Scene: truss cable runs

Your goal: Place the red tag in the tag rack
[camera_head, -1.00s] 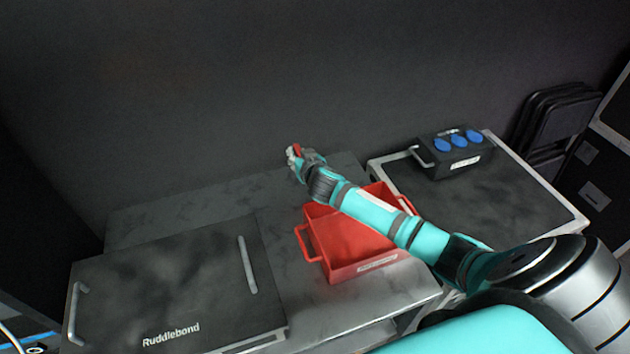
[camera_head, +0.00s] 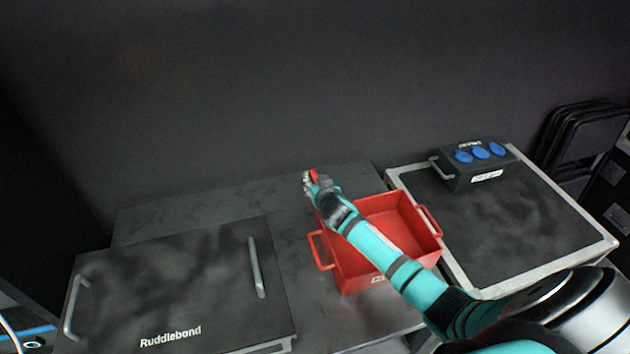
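My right gripper (camera_head: 309,183) is at the end of the teal arm that comes in from the lower right. It appears shut on a small red piece, seemingly the red tag (camera_head: 314,175), at its fingertips. The gripper shows just beyond the far left corner of a red open bin (camera_head: 410,215), over the grey table top; its height above it is hard to tell. The forearm passes over the bin and hides part of it. I cannot make out a tag rack in this view. My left gripper is not in view.
A dark Ruddlebond case (camera_head: 180,285) with metal handles lies on the left of the grey table (camera_head: 215,200). At right, a black box with blue sockets (camera_head: 470,172) stands on a metal-edged case (camera_head: 500,225). Folded black chairs (camera_head: 580,135) lean behind. A dark wall closes the back.

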